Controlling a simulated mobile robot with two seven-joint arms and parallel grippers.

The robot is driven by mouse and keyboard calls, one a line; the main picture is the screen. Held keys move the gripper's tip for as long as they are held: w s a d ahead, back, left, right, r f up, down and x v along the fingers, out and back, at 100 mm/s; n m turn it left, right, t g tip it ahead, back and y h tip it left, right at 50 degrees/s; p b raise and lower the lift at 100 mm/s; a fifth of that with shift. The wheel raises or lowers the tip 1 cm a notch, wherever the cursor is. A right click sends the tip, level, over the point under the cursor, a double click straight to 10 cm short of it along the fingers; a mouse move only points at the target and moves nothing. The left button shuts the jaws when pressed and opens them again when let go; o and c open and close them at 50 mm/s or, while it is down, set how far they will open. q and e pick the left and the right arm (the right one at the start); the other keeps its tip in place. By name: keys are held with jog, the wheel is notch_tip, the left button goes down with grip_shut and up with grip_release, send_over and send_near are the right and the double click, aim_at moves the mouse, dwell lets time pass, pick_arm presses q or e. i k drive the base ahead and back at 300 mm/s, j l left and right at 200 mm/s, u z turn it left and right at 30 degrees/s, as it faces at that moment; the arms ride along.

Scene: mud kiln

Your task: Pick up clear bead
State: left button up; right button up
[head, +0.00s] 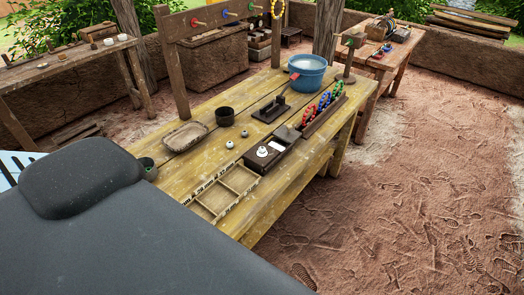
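Two small pale, shiny beads lie on the yellow wooden table (190,165) near its middle, one nearer (230,145) and one slightly farther right (245,133). They are too small to tell which, if either, is the clear bead. Neither of my grippers shows in the head view. A large dark grey part of my own body fills the lower left and covers the table's near left corner.
Around the beads are a dark cup (225,116), a shallow tray (184,136), a divided wooden tray (222,192), a dark box with a white knob (262,152), a dark stand (271,108) and a blue basin (307,72). Clear dirt floor (420,200) lies right.

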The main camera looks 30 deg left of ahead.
aim_at(262, 150)
jog(key=i+l, duration=0.15)
jog(key=i, duration=0.45)
jog(key=i+l, duration=0.15)
jog(key=i, duration=0.5)
jog(key=i+l, duration=0.15)
jog(key=i, duration=0.45)
jog(key=u, duration=2.3)
